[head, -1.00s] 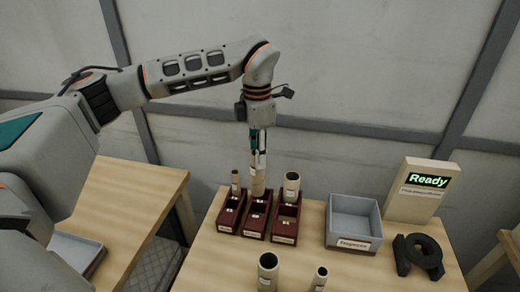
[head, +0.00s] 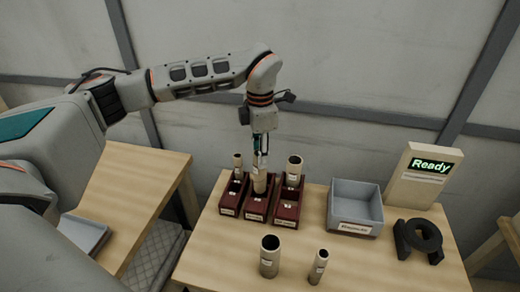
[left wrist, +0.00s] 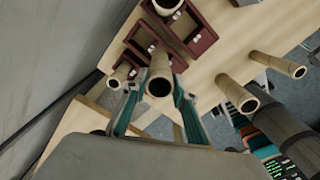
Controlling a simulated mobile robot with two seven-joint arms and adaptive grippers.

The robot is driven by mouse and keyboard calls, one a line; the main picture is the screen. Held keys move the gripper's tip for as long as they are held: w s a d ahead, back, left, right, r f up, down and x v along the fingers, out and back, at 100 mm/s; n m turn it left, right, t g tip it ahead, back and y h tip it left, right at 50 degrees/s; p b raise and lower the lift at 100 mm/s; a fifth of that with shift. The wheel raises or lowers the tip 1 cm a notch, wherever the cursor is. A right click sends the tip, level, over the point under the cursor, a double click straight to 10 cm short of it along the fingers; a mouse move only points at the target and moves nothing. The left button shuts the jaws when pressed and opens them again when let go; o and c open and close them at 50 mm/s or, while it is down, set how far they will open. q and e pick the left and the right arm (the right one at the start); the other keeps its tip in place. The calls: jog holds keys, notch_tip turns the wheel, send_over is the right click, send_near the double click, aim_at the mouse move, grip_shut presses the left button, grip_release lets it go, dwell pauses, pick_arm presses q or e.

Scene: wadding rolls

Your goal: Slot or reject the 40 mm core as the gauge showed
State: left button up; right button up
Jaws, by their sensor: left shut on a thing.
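My left gripper (head: 261,155) points straight down and is shut on a tan cardboard core (head: 259,184), which stands upright. The core's lower end is at the rear of the middle dark-red holder (head: 256,210); I cannot tell whether it rests on the bottom. In the left wrist view, the core (left wrist: 160,72) sits between the teal fingers. The grey bin (head: 368,228) with a front label stands empty to the right. The black gauge (head: 418,241) lies in front of the display, which reads "Ready" (head: 430,165). My right gripper is out of view.
A thinner core (head: 238,161) stands in the left holder, and a wider core (head: 294,168) in the right holder, both close to the held one. Two loose cores stand at the table front, one wide (head: 269,259) and one thin (head: 318,268). The table between is clear.

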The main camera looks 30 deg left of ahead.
pick_arm(q)
jog(key=shift+f+b, duration=1)
jog(key=shift+f, duration=1.9)
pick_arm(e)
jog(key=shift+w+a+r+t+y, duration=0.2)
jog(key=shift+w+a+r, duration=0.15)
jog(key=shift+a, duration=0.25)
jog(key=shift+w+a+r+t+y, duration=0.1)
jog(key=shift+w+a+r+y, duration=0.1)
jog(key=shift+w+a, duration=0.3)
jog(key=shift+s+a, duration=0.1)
pick_arm(q)
jog(key=o, duration=0.9)
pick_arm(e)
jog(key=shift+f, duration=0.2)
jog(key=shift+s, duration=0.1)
